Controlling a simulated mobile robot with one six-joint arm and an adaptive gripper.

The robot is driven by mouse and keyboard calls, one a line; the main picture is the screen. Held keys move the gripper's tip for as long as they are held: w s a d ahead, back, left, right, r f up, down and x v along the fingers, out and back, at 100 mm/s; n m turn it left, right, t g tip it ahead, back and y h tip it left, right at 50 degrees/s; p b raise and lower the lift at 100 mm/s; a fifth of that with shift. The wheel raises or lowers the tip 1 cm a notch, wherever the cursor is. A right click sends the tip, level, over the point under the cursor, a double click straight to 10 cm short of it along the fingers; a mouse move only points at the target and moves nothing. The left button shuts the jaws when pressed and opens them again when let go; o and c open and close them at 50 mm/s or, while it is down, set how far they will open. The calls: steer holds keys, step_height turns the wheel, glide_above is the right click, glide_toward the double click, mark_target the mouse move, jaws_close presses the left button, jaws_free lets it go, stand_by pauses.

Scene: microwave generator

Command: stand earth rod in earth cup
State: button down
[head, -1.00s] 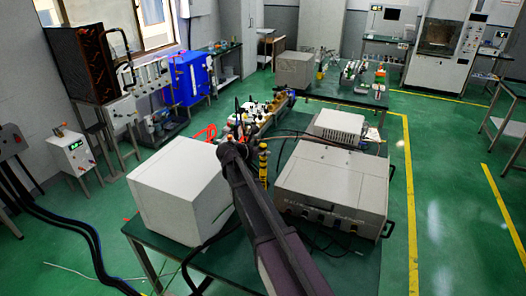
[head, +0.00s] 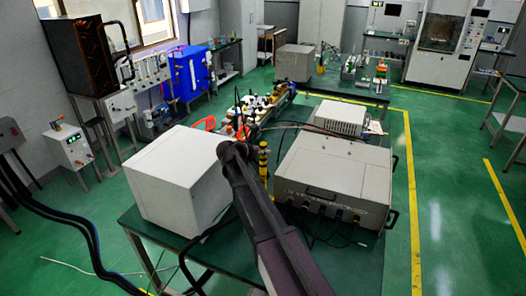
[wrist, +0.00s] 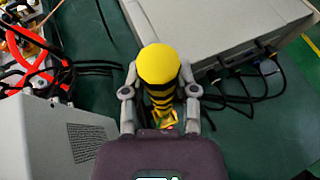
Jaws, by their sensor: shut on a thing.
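The earth rod, with black and yellow stripes and a yellow rounded end, shows upright in the head view (head: 263,160) between the white box and the grey unit. In the wrist view the rod (wrist: 158,66) stands between the fingers of my gripper (wrist: 160,92), which is shut on it. In the head view my arm hides the gripper. I cannot make out the earth cup. A small yellow and red patch shows by the rod's lower end in the wrist view, too small to identify.
A white box (head: 177,182) stands close on the left and a grey instrument (head: 335,178) close on the right, both on the green table (head: 350,262). Cables lie beside both. Red and black leads (wrist: 35,55) lie at the upper left of the wrist view.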

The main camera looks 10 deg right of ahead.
mark_target(261, 164)
steer(key=shift+f+b, duration=2.7)
steer(key=shift+f, duration=0.2)
steer(key=shift+f+b, duration=0.5)
steer(key=shift+f, duration=0.05)
steer(key=shift+c, duration=1.5)
jaws_free()
steer(key=shift+r, duration=0.1)
step_height(261, 164, up, 13)
steer(key=p, duration=1.3)
steer(key=shift+r, duration=0.1)
